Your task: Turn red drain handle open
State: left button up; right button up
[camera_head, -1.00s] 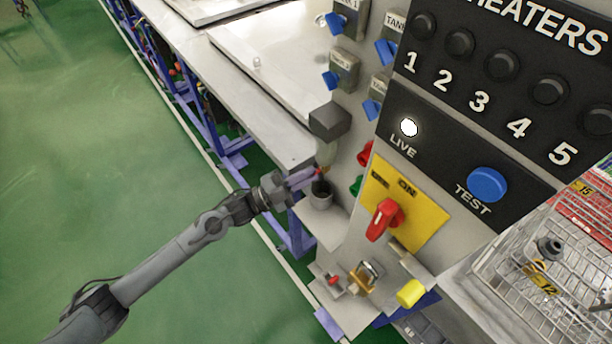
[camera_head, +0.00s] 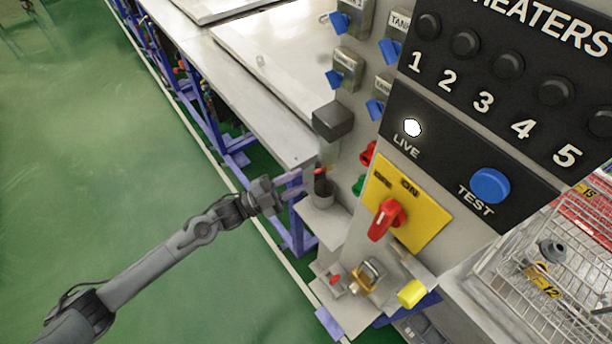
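A small red handle (camera_head: 320,170) sits below the dark grey block (camera_head: 333,121) of the filter unit, above a grey cup (camera_head: 321,195). It is small in the picture, and I cannot tell exactly how it is turned. My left gripper (camera_head: 299,184) comes in from the left, just left of the handle and cup. Its two fingers look apart, with nothing seen between them. A small gap seems to lie between the fingertips and the handle. My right gripper is not in view.
Close right are a red knob (camera_head: 368,153), a green knob (camera_head: 358,186) and a yellow plate (camera_head: 423,222) with a red rotary switch (camera_head: 386,219). A padlock (camera_head: 367,273) is below. A wire basket (camera_head: 520,262) stands right.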

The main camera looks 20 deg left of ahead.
pick_arm(q)
jog(key=v, duration=0.7)
dwell(0.3)
